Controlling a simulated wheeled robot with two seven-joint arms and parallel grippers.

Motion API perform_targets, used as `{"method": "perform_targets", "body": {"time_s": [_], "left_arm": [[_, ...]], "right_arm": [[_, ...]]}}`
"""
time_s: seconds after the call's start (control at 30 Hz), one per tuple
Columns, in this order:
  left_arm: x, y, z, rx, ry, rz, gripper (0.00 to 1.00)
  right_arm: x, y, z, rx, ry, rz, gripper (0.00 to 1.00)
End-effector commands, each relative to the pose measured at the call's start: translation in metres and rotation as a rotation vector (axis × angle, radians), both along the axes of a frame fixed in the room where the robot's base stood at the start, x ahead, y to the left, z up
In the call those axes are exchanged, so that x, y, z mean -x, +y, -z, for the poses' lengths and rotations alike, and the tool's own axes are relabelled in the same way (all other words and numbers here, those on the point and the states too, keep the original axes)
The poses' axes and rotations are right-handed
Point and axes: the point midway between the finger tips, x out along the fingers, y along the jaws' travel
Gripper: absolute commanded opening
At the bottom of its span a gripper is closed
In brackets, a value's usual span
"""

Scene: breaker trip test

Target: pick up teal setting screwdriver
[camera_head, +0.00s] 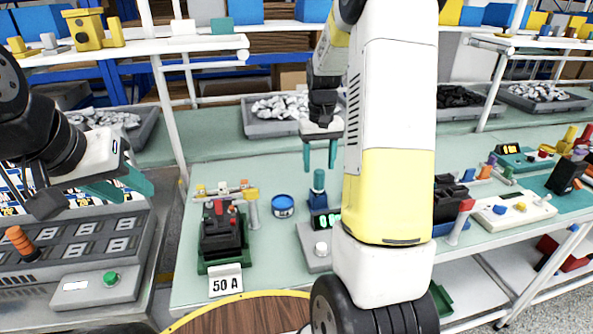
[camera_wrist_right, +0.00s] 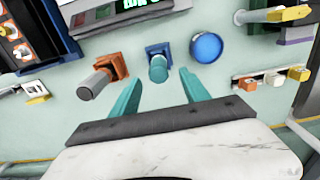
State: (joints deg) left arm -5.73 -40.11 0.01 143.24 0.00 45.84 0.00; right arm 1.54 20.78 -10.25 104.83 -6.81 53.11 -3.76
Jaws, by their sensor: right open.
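The teal setting screwdriver (camera_head: 318,183) stands upright on the bench in the head view. In the right wrist view its teal handle (camera_wrist_right: 158,70) rises from a dark blue holder (camera_wrist_right: 157,50). My right gripper (camera_head: 320,168) points down just above it, open and empty. In the right wrist view the two teal fingers of that gripper (camera_wrist_right: 160,83) lie on either side of the handle, apart from it. My left gripper (camera_head: 139,195) is open and empty at the left, over the grey panel.
A blue round tin (camera_head: 283,206) stands left of the screwdriver. An orange-based tool (camera_wrist_right: 103,76) stands on its other side. A breaker on a green base (camera_head: 222,236) and a "50 A" card (camera_head: 225,281) are further left. My right arm hides part of the bench.

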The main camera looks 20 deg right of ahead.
Motion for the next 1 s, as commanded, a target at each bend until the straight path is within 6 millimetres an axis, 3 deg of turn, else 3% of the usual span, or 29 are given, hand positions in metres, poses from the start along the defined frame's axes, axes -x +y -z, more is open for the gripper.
{"method": "perform_targets", "body": {"time_s": [0.4, 0.7, 0.77, 1.0], "left_arm": [[0.000, 0.000, 0.000, 0.000, 0.000, 0.000, 0.36], [0.000, 0.000, 0.000, 0.000, 0.000, 0.000, 0.36], [0.000, 0.000, 0.000, 0.000, 0.000, 0.000, 0.36], [0.000, 0.000, 0.000, 0.000, 0.000, 0.000, 0.36]], "right_arm": [[0.004, 0.000, 0.056, -0.001, 0.003, 0.000, 0.54], [0.004, 0.000, 0.063, -0.001, 0.000, 0.000, 0.54], [0.003, 0.000, 0.063, -0.001, 0.000, 0.000, 0.46], [0.003, 0.000, 0.062, -0.001, 0.000, 0.000, 0.00]]}}
